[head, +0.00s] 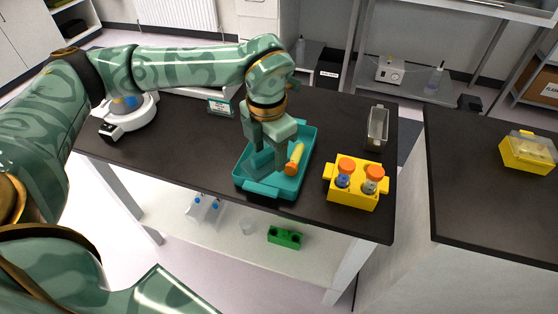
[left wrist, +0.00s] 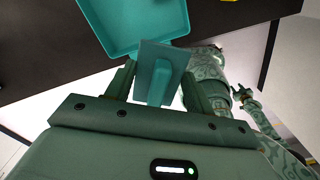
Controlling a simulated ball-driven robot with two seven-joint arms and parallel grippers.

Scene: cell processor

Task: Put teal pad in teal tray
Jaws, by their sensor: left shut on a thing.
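The teal tray (head: 305,137) lies on the dark bench in the head view. Its corner also shows at the top of the left wrist view (left wrist: 160,14). My left gripper (head: 268,145) reaches down over the left part of the tray. In the left wrist view my left gripper (left wrist: 158,88) is shut on the teal pad (left wrist: 175,52), a flat plate with a raised grip between the fingers. In the head view the pad is hard to tell from the gripper and tray. I cannot tell whether it touches the tray floor.
A yellow-orange tube (head: 295,158) is in the tray's right side. A yellow rack (head: 348,193) with two orange-capped jars stands right of the tray. A metal container (head: 377,128) is behind the rack. A white device (head: 128,115) sits at left. The bench's front edge is close to the tray.

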